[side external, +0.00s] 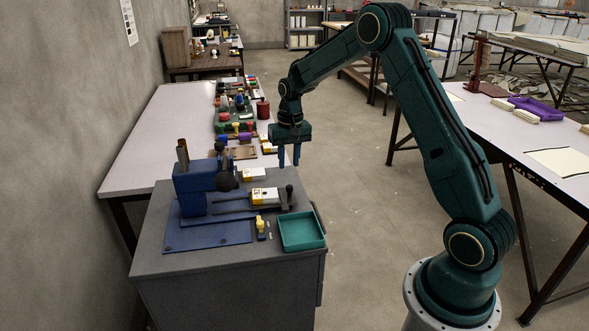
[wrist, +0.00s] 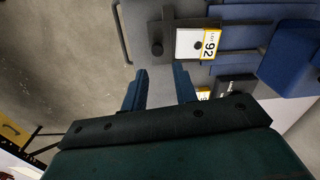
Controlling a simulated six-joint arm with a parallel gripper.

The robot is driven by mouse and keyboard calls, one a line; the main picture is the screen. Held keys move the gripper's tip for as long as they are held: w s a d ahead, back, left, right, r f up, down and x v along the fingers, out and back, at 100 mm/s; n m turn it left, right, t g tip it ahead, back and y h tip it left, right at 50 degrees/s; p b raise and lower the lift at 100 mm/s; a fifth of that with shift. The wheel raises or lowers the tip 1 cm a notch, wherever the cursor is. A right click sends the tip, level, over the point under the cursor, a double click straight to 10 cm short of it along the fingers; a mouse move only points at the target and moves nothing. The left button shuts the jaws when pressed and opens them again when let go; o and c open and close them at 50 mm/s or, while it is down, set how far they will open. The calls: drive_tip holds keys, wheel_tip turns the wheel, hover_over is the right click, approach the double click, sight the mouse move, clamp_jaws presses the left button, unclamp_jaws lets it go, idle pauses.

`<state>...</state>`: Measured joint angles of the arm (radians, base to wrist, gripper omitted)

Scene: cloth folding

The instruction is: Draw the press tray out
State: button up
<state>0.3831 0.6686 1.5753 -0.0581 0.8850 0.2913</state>
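The blue press (side external: 195,188) stands on a grey cabinet top. A dark flat slide, which looks like the press tray, runs out from its right side on rails (side external: 232,208) and ends in a dark upright handle (side external: 289,196). A white and yellow block (side external: 265,196) sits on it. In the wrist view the block, marked 92 (wrist: 197,44), and the dark handle bar (wrist: 157,28) lie ahead of the fingers. My gripper (side external: 289,160) is open and empty, above and behind the handle in the side view. In the wrist view its fingertips (wrist: 160,74) stand apart, short of the handle.
A teal open tray (side external: 302,231) sits at the cabinet's front right corner, with a small yellow-topped item (side external: 261,227) beside it. More white and yellow blocks (side external: 254,174) lie behind the slide. A long table (side external: 165,115) with colored items extends behind. Right of the cabinet is open floor.

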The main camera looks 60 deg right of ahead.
drive_tip(key=shift+r, duration=2.65)
drive_tip(key=shift+s+r, duration=0.1)
drive_tip(key=s+a+r+n+t, duration=0.3)
drive_tip(key=s+a+r, duration=0.8)
drive_tip(key=s+r, duration=0.15)
drive_tip(key=s+a+n+t, duration=0.1)
drive_tip(key=s+a+n, duration=0.1)
drive_tip(key=s, duration=0.7)
drive_tip(key=s+a+n+t, duration=0.1)
drive_tip(key=s+a+n, duration=0.1)
drive_tip(key=s+a, duration=0.3)
drive_tip(key=shift+s+a+r, duration=0.15)
drive_tip(key=shift+s+r, duration=0.2)
drive_tip(key=shift+s, duration=1.5)
drive_tip(key=shift+o, duration=0.3)
drive_tip(key=shift+w, duration=0.1)
